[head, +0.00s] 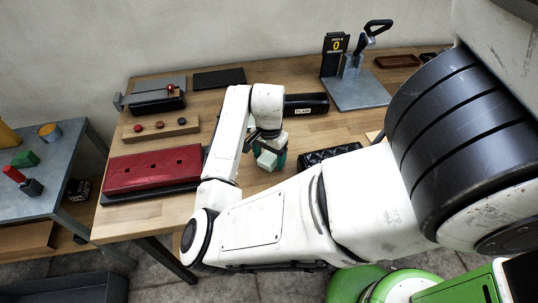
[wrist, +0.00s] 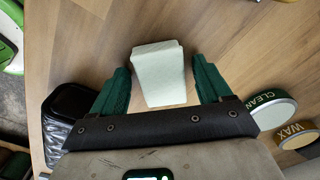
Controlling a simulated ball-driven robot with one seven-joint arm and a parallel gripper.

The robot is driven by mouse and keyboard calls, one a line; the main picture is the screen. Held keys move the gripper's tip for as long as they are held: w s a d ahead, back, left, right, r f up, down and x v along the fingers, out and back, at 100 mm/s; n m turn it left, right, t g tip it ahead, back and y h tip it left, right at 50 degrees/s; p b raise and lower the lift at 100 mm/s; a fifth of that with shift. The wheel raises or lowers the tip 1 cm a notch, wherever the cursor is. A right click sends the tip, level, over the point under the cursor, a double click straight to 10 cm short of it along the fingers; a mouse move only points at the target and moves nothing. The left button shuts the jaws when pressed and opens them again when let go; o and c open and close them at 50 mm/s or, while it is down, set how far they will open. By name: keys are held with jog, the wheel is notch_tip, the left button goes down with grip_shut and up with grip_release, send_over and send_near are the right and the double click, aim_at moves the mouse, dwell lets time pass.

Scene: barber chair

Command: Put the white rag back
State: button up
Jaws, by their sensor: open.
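The white rag (wrist: 159,73) is a pale, folded, block-like piece on the wooden table in the wrist view. It lies between the two green fingers of my gripper (wrist: 160,66), with a gap showing on each side. My gripper is open and points down at the table. In the head view the gripper (head: 272,150) is over the middle of the table, below my arm, with a pale part of the rag (head: 266,160) showing beside the green finger. My arm hides some of the table there.
A black quilted tray (head: 330,153) lies right of the gripper. A red case (head: 152,170) is to the left, and a black box marked PLAIN (head: 306,105) is behind. Round CLEAN (wrist: 270,108) and WAX (wrist: 298,134) tins are close to the right finger in the wrist view.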

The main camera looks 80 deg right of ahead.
aim_at(269, 156)
notch_tip(269, 156, up, 12)
jog(key=shift+r, duration=0.15)
dwell(0.5)
